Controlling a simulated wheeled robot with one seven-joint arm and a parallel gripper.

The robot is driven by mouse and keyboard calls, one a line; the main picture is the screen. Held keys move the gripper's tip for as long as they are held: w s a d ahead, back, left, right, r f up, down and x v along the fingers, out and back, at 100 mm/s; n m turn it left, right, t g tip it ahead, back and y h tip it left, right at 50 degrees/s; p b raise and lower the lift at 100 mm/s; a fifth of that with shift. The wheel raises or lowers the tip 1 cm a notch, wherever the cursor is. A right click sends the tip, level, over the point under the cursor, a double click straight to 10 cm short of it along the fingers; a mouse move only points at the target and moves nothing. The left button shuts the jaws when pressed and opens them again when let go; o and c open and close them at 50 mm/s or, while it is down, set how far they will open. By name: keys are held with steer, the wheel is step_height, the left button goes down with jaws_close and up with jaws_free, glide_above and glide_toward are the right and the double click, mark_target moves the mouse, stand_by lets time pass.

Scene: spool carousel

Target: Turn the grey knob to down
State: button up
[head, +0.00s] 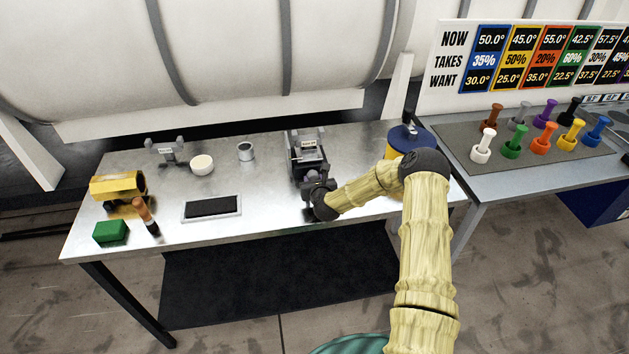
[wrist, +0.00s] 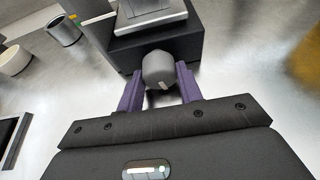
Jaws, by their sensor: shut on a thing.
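The grey knob (wrist: 159,70) is on the front of a dark box-shaped device (wrist: 158,40), seen in the wrist view. A pale mark shows on the knob's lower part, pointing down and slightly right in the picture. My gripper (wrist: 159,88) has its purple fingers on either side of the knob and is shut on it. In the head view, the dark device (head: 307,150) stands on the metal table with my gripper (head: 312,178) at its front. My wrist hides most of the knob there.
On the metal table (head: 265,195) are a white round pot (head: 202,165), a metal cup (head: 246,152), a black pad (head: 212,207), a green block (head: 110,231) and a yellow holder (head: 118,186). A blue and yellow container (head: 408,140) stands right of the device, close to my arm.

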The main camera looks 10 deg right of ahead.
steer(key=shift+a+f+n+h+b, duration=0.15)
steer(key=shift+n+h+b, duration=0.35)
steer(key=shift+n+b, duration=0.3)
steer(key=shift+r+n+b, duration=0.2)
steer(key=shift+n+b, duration=0.1)
steer(key=o, duration=1)
steer(key=shift+s, duration=0.1)
steer(key=b+v, duration=0.3)
steer(key=v, duration=1.4)
steer(key=shift+a+b, duration=0.2)
steer(key=shift+b, duration=0.1)
